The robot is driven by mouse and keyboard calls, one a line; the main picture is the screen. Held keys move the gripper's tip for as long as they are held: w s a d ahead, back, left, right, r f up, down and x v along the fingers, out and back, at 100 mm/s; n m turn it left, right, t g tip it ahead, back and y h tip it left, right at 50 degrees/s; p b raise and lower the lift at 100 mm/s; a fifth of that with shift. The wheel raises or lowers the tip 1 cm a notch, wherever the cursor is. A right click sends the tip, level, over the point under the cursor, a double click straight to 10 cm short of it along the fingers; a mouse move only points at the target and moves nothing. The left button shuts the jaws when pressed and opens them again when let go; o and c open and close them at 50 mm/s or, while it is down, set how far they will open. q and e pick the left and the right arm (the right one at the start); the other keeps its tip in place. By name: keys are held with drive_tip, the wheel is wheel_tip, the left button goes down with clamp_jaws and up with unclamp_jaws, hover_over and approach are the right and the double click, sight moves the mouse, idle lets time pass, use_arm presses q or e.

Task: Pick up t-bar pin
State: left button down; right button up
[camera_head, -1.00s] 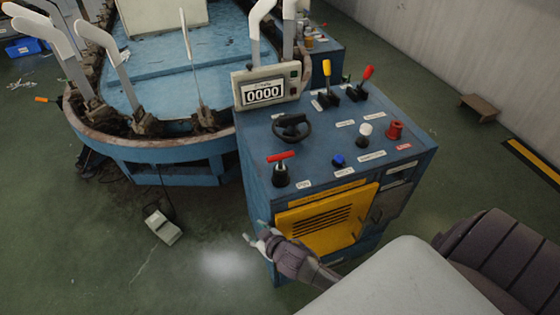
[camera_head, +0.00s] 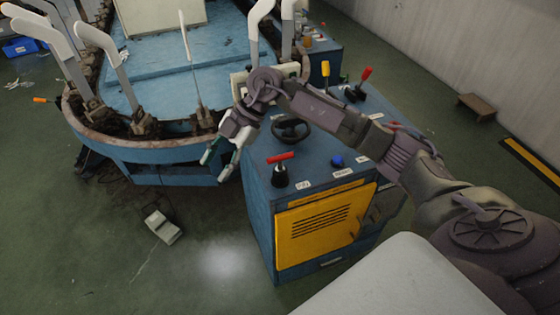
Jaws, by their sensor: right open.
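The t-bar pin (camera_head: 281,158) has a red crossbar on a dark post. It stands upright on the blue control cabinet's top (camera_head: 318,170), near its front left corner. My right gripper (camera_head: 216,167) is open and looks empty. It hangs to the left of the t-bar pin in the picture, apart from it, with its fingers pointing down past the cabinet's left edge. My right arm reaches across the cabinet top and hides the counter display and some controls. My left gripper is not in view.
A black handwheel (camera_head: 290,129) and a blue knob (camera_head: 337,160) sit near the pin. Yellow (camera_head: 326,72) and red (camera_head: 366,74) levers stand farther back. The boarding machine (camera_head: 150,148) with upright white forms is at left. A pedal (camera_head: 162,226) lies on the floor.

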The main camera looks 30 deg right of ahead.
sight(280, 156)
drive_tip(key=d+r+m+h, duration=0.45)
drive_tip(key=d+h, duration=0.35)
drive_tip(key=d, duration=0.8)
drive_tip(key=f, duration=0.2)
drive_tip(key=f+p, duration=0.1)
drive_tip(key=f, duration=0.2)
drive_tip(key=s+f, duration=0.1)
drive_tip(key=f, duration=0.1)
drive_tip(key=shift+d+f, duration=0.15)
drive_tip(key=shift+d, duration=0.05)
drive_tip(key=shift+f+p, duration=0.45)
drive_tip(key=shift+f, duration=0.15)
wheel_tip(280, 156, down, 4)
drive_tip(key=shift+w+f+p, duration=0.15)
drive_tip(key=shift+p, duration=0.35)
clamp_jaws()
